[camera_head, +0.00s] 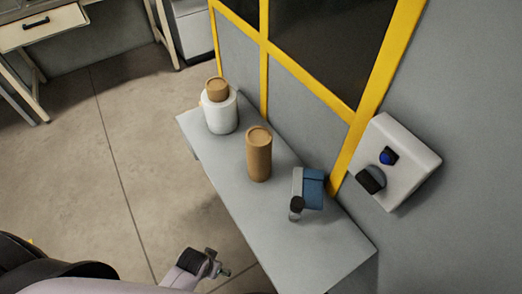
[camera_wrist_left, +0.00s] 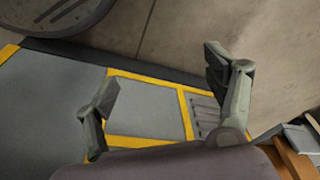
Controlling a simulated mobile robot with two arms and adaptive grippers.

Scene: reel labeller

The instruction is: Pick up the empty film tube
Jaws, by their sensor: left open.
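A plain brown tube (camera_head: 258,158) stands upright on the narrow grey bench in the head view, with no film around it. A second brown tube (camera_head: 217,88) shows its top above a white roll (camera_head: 221,114) at the bench's far end. My left gripper (camera_head: 214,264) is low at the front, left of the bench and well apart from the brown tube. In the left wrist view its two fingers are spread wide with nothing between them (camera_wrist_left: 160,70). The tube cannot be made out in that view. My right gripper is out of view.
The grey bench (camera_head: 285,240) runs along a yellow-framed wall (camera_head: 264,60). A blue and grey device (camera_head: 312,188) stands right of the tube. A white wall box (camera_head: 395,165) with a blue button juts out. A drawer table (camera_head: 40,28) stands far left. The floor left of the bench is clear.

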